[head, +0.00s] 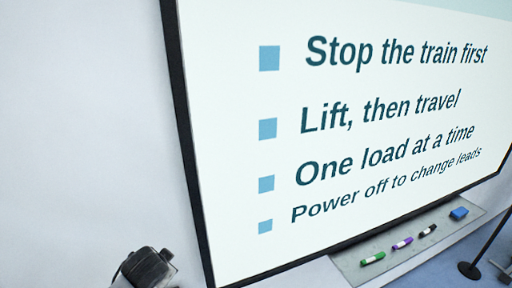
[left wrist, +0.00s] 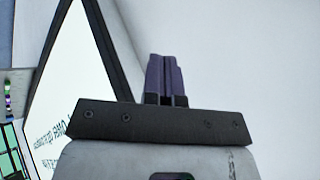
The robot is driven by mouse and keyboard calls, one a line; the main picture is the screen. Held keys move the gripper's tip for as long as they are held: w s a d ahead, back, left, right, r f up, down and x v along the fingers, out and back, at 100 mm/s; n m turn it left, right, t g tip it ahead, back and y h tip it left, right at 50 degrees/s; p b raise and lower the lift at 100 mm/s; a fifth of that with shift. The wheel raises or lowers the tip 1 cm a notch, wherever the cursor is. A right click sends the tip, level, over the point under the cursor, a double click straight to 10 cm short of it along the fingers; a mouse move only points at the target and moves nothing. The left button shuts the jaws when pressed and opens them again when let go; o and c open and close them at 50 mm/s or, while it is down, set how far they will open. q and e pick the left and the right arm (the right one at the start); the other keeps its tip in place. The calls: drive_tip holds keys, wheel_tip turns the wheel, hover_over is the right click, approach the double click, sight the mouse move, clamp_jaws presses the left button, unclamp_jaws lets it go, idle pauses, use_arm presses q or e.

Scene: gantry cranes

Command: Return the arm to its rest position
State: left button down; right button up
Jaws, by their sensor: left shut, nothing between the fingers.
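My left gripper (left wrist: 166,78) is in the left wrist view, its two purple-grey fingers standing side by side and shut with nothing between them. The fingers point toward a plain pale wall, with the dark frame of a screen to their left. In the head view, a dark rounded part at the bottom left looks like a piece of my own arm, and no fingers can be made out there. My right gripper is in neither view.
A large board (head: 390,150) with printed lines fills the head view; it also shows in the left wrist view (left wrist: 75,80). Its tray (head: 400,240) holds a green marker (head: 372,258), a purple marker (head: 402,243), a dark marker (head: 427,230) and a blue block (head: 459,213). A black stand (head: 470,268) is at right.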

use_arm(q)
drive_tip(key=s+d+r+t+h+p, duration=0.1)
drive_tip(key=s+d+r+t, duration=0.2)
drive_tip(key=s+d+r, duration=0.25)
drive_tip(key=s+n+h+p, duration=0.1)
drive_tip(key=s+p, duration=0.1)
drive_tip(key=s, duration=0.8)
drive_tip(key=s+f+n+g+p, duration=0.1)
drive_tip(key=s+f+g, duration=0.1)
drive_tip(key=s+f, duration=0.3)
drive_tip(key=s+f+n+g+p, duration=0.1)
drive_tip(key=s+f, duration=0.4)
drive_tip(key=s, duration=0.6)
drive_tip(key=s+f+n+g+p, duration=0.1)
drive_tip(key=s+f+g, duration=0.2)
drive_tip(key=s, duration=0.6)
wheel_tip(320, 180, down, 2)
drive_tip(key=shift+a+f+g, duration=0.25)
drive_tip(key=shift+a+g, duration=0.05)
drive_tip(key=shift+a, duration=0.05)
drive_tip(key=shift+w, duration=0.1)
